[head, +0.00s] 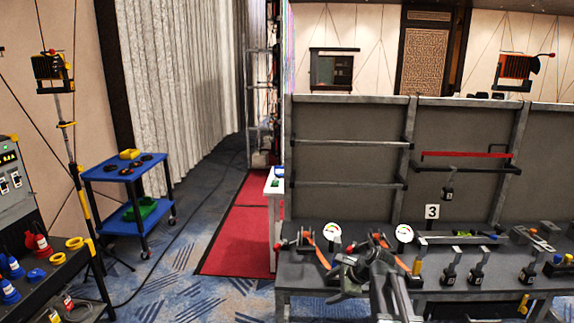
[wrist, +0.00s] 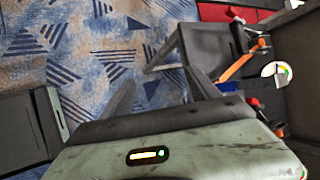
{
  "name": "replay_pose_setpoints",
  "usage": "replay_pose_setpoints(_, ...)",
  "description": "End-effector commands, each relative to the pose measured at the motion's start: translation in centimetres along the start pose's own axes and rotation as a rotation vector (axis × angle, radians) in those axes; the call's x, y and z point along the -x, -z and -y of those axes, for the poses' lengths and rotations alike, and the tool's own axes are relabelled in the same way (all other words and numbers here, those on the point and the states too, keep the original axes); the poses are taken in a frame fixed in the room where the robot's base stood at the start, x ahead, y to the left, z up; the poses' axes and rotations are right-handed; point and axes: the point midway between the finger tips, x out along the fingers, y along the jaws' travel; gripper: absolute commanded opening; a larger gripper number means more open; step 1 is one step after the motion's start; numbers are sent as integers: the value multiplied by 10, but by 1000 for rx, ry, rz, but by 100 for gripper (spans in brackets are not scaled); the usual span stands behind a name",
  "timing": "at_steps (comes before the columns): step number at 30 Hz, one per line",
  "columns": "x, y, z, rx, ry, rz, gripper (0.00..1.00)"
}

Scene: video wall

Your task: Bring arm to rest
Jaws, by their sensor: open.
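My gripper (wrist: 160,80) shows in the wrist view with its two dark fingers spread apart and nothing between them. Below the fingers in that view are patterned blue carpet and a dark bench leg frame. In the head view my arm (head: 374,276) is raised in front of the near edge of the grey workbench (head: 350,210), at the lower middle right. It hides part of the bench top and front. I cannot make out the fingers clearly there, nor whether the arm touches the bench.
White-faced gauges (head: 404,233), black-handled tools (head: 477,268) and a number 3 sign (head: 432,212) are on the workbench. A blue cart (head: 124,170) stands left, a dark table (head: 50,285) with coloured items near left. Carpet (head: 190,290) and a red strip (head: 240,225) lie open between.

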Motion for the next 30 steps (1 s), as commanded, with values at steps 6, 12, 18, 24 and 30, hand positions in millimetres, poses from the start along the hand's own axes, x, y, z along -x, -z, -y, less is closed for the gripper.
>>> replay_pose_setpoints(6,12,-29,-150,862,-404,-128,71)
replay_pose_setpoints(12,47,11,-192,1356,-692,-77,71)
replay_pose_setpoints(18,49,12,-194,1493,-723,-14,71)
replay_pose_setpoints(24,48,12,-194,1492,-721,-14,71)
replay_pose_setpoints(30,48,12,-194,1491,-719,-15,71)
